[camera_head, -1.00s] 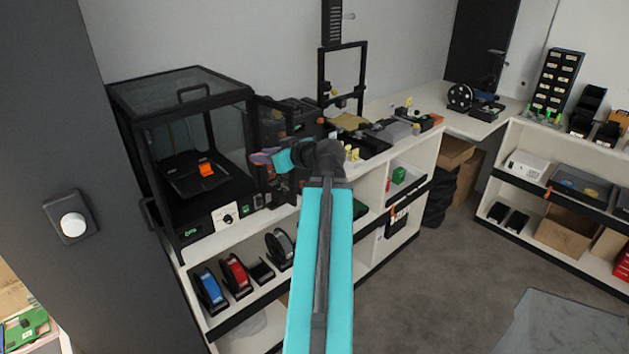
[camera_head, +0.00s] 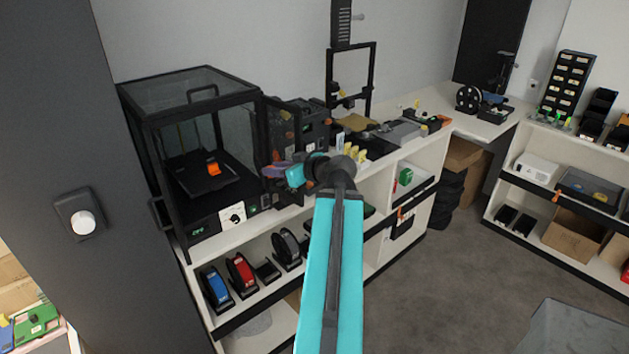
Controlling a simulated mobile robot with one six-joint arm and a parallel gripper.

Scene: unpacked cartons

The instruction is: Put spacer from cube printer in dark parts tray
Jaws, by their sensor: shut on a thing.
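The cube printer (camera_head: 183,98) is a black, clear-walled box at the left of the bench. An orange part (camera_head: 213,169), seemingly the spacer, lies on its dark bed. The printer's door (camera_head: 264,137) stands open at its right side. My gripper (camera_head: 270,171) is at the door, right of the printer opening and apart from the orange part. It appears shut on the door, but its fingertips are small and the contact is unclear. A dark tray (camera_head: 381,153) on the bench, right of my wrist, may be the dark parts tray; my arm and yellow pieces partly cover the view.
An open-frame printer (camera_head: 373,80) stands behind the tray. Blue (camera_head: 217,285) and red (camera_head: 241,269) spools sit on the shelf below the cube printer. A dark wall (camera_head: 65,140) with a knob is close at the left. The floor (camera_head: 430,290) at the right is mostly clear.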

